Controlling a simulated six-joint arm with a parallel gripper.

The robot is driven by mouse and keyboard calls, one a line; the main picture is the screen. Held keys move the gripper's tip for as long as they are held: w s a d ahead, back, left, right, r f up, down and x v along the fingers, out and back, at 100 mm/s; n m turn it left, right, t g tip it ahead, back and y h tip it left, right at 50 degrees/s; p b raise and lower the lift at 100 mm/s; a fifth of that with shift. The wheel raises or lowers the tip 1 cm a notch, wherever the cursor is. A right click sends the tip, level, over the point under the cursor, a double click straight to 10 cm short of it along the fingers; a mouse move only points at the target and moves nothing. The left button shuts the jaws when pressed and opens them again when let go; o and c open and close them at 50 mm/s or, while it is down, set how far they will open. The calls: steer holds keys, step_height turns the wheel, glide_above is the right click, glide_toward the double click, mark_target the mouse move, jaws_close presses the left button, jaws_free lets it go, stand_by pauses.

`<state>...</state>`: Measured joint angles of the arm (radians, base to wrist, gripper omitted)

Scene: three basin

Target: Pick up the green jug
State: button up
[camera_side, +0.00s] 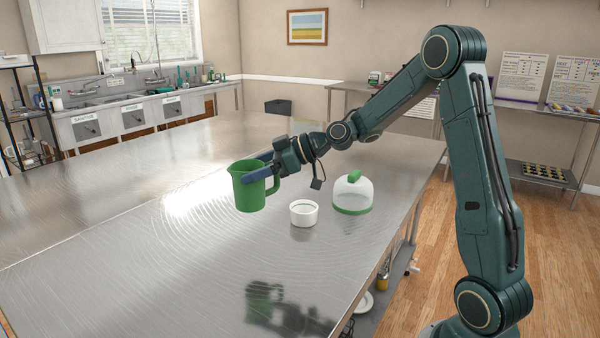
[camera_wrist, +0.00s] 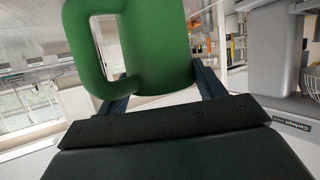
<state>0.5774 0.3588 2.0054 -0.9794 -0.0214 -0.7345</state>
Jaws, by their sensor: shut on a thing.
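The green jug (camera_side: 248,190) is in my gripper (camera_side: 262,173), upright and held above the steel table, with its reflection showing well below it. Its handle is on the right in the side view. In the wrist view the green jug (camera_wrist: 158,45) fills the upper middle, with its handle to the left. The fingers of my gripper (camera_wrist: 165,88) lie on either side of the jug's body and are shut on it. The fingertips are partly hidden by the jug.
The table's left and front are clear. Its right edge (camera_side: 385,255) drops to the floor. Sinks (camera_side: 110,98) line the back wall.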

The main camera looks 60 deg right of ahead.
step_height(320, 180, up, 6)
steer(key=shift+r, duration=0.25)
stand_by(0.5)
steer(key=shift+r, duration=0.1)
stand_by(0.6)
steer(key=o, duration=0.7)
steer(key=shift+c, duration=1.3)
